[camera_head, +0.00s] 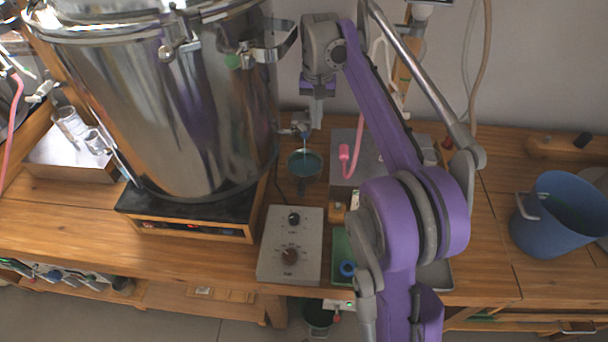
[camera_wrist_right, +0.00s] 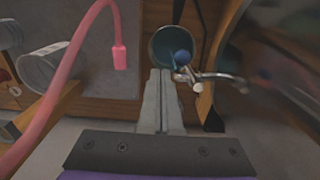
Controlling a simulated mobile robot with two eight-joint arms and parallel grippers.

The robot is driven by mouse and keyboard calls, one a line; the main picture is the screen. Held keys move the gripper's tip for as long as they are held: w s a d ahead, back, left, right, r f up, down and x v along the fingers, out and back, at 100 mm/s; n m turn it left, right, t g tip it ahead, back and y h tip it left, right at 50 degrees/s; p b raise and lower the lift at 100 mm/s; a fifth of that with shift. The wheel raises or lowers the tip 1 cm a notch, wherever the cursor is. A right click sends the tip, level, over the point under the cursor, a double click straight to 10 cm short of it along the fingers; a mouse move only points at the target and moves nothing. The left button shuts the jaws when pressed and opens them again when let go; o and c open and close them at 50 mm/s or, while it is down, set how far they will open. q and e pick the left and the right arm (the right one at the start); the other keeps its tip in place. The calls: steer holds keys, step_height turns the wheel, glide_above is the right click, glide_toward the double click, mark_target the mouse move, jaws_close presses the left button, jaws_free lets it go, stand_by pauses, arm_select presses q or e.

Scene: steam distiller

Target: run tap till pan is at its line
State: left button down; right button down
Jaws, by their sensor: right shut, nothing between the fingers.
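The small round pan (camera_head: 305,165) stands beneath the tap (camera_head: 302,124), right of the big steel vessel. A thin pale-blue stream appears to run from the tap into the pan, which holds teal liquid; I cannot make out its line. My right gripper (camera_head: 316,118) is shut and empty, close to the tap. In the right wrist view, the shut fingers (camera_wrist_right: 160,77) point toward the pan (camera_wrist_right: 160,48), with the metal tap (camera_wrist_right: 212,77) and its lever just to their right. I cannot tell whether they touch it. My left gripper is out of view.
The big steel vessel (camera_head: 190,110) stands on a black-topped heater at left. A control box (camera_head: 290,245) with knobs is in front of the pan. A pink hose (camera_head: 346,160) hangs close to my right arm. A blue bucket (camera_head: 545,230) stands at right.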

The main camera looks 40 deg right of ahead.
steer(key=shift+f+b, duration=0.6)
steer(key=shift+f, duration=0.95)
stand_by(6.5)
